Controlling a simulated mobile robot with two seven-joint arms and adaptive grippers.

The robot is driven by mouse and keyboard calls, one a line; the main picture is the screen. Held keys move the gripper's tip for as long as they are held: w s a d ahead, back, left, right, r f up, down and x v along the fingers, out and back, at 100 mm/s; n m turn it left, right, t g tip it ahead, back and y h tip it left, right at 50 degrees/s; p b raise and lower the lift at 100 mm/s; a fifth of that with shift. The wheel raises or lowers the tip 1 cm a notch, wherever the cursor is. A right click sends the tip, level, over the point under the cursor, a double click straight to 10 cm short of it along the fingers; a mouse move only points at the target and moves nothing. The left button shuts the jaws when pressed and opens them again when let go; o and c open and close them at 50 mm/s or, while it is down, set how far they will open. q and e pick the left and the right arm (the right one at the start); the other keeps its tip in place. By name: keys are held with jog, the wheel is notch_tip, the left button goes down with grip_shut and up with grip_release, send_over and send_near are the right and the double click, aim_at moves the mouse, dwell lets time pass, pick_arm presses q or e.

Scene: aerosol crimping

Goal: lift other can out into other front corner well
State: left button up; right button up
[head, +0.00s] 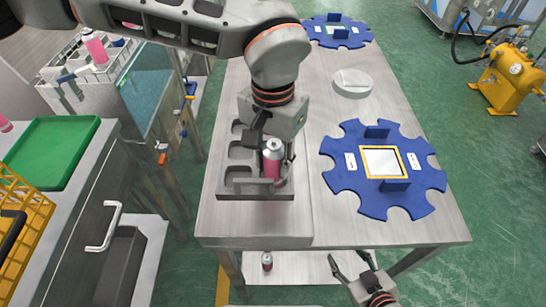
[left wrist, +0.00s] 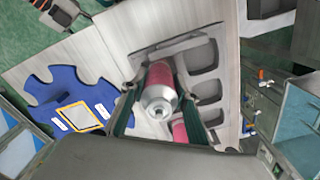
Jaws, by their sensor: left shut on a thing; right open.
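My left gripper (head: 275,153) is shut on a pink can with a silver top (head: 272,162), held upright at the front right of the grey tray (head: 228,190). The can also shows between the fingers in the left wrist view (left wrist: 160,88). I cannot tell whether its base touches the tray. A second pink can (left wrist: 180,130) stands in the tray beside it in the left wrist view; the gripper hides it in the head view. Other tray wells (left wrist: 206,90) look empty. My right gripper (head: 362,272) is open and empty at the table's front edge.
A blue notched plate (head: 338,172) with a yellow-framed white square lies right of the tray. A white round disc (head: 352,84) and another blue plate (head: 316,29) are farther back. A small can (head: 267,261) stands on the lower shelf.

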pick_arm(q)
jog(key=shift+f, duration=0.15)
jog(key=o, duration=1.2)
jog(key=shift+c, duration=0.2)
notch_tip(320, 180, up, 12)
